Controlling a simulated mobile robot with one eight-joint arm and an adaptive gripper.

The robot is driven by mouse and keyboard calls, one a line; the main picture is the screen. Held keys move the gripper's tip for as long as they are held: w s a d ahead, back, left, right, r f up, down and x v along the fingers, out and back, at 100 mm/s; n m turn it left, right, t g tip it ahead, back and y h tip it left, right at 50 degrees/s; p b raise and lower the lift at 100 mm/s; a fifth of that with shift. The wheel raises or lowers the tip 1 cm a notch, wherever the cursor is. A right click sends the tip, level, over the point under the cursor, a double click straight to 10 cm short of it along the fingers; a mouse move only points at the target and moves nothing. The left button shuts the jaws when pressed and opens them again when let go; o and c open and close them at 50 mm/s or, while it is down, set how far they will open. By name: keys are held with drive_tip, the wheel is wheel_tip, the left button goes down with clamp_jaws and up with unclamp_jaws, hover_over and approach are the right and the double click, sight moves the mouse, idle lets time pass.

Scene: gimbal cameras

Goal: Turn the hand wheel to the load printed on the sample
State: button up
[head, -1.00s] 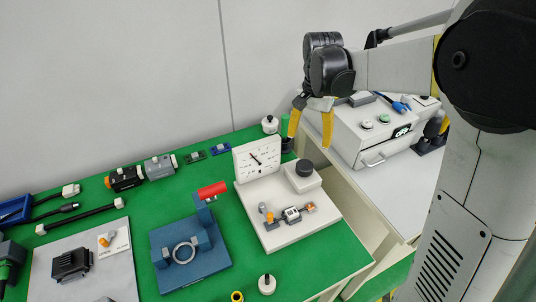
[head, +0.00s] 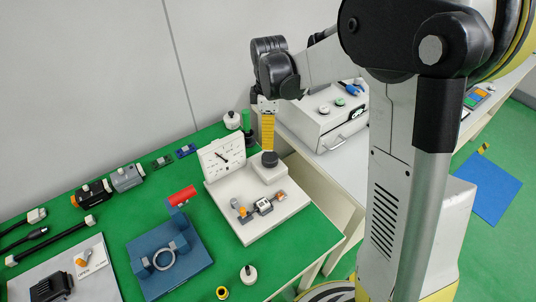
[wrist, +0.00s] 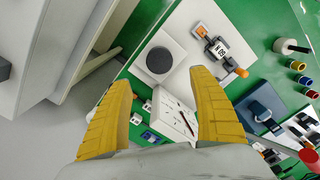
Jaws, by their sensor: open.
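The hand wheel is a black round knob (head: 269,159) on a white block of the white tester base (head: 245,232). It also shows in the wrist view (wrist: 160,60). A white dial with a dark needle (head: 222,156) stands behind the base. The sample (head: 263,206) sits in a holder between orange-tipped ends; in the wrist view its small white label (wrist: 217,48) carries dark print, turned and too small to read surely. My gripper (wrist: 161,78) is open, yellow fingers apart. In the head view my gripper (head: 267,148) points down just above the knob; contact cannot be told.
A blue fixture with a red handle (head: 170,262) stands left of the tester on the green table. A white-topped weight (head: 248,274) and a yellow ring (head: 222,292) lie in front. A grey-white box (head: 325,115) stands on the neighbouring bench to the right.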

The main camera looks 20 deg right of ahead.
sight(269, 156)
drive_tip(key=shift+f+n, duration=0.15)
drive_tip(key=shift+n, duration=0.85)
wheel_tip(269, 156, down, 11)
drive_tip(key=b, duration=0.4)
drive_tip(key=shift+r, duration=0.2)
drive_tip(key=c, duration=1.2)
